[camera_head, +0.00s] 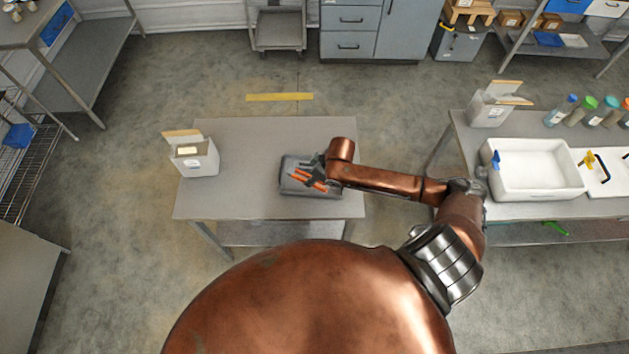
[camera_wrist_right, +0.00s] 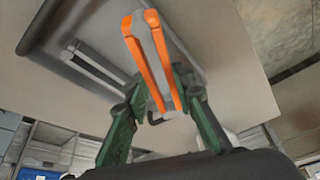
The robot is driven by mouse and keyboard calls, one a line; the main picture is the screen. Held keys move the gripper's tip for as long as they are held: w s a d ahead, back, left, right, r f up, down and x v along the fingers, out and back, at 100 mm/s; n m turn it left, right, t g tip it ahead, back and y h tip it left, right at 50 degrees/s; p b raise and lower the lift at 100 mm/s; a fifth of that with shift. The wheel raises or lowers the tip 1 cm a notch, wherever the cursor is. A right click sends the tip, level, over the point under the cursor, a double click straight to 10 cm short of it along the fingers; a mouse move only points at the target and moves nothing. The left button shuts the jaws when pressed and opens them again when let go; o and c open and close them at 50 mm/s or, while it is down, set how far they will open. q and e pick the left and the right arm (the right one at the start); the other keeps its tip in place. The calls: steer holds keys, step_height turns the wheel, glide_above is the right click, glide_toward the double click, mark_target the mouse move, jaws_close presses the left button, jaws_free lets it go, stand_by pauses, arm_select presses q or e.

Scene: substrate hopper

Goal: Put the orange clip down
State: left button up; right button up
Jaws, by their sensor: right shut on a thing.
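The orange clip (camera_head: 308,180) has two long prongs and sits at my right gripper (camera_head: 320,168), over the grey tray (camera_head: 292,161) on the near table. In the right wrist view the clip (camera_wrist_right: 138,58) stands out from between the dark green fingers of my right gripper (camera_wrist_right: 160,98), prongs pointing away from the wrist. The gripper is shut on it. Whether the clip touches the tray cannot be told. The tray (camera_wrist_right: 42,28) shows behind the clip in that view, with a grey bar on it. My left gripper is not in view.
A grey open-topped box (camera_head: 200,162) stands at the left of the near table (camera_head: 240,135); bare tabletop lies between it and the tray. The right table holds a white bin (camera_head: 540,185), another grey box (camera_head: 488,108) and several capped bottles (camera_head: 582,110).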

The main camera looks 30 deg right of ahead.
steer(key=d+f, duration=0.1)
steer(key=w+d+f, duration=0.1)
steer(key=shift+f, duration=1.9)
steer(key=shift+f, duration=0.1)
steer(key=o, duration=1.1)
steer(key=shift+d, duration=0.1)
steer(key=p+v, duration=0.1)
steer(key=v, duration=1.1)
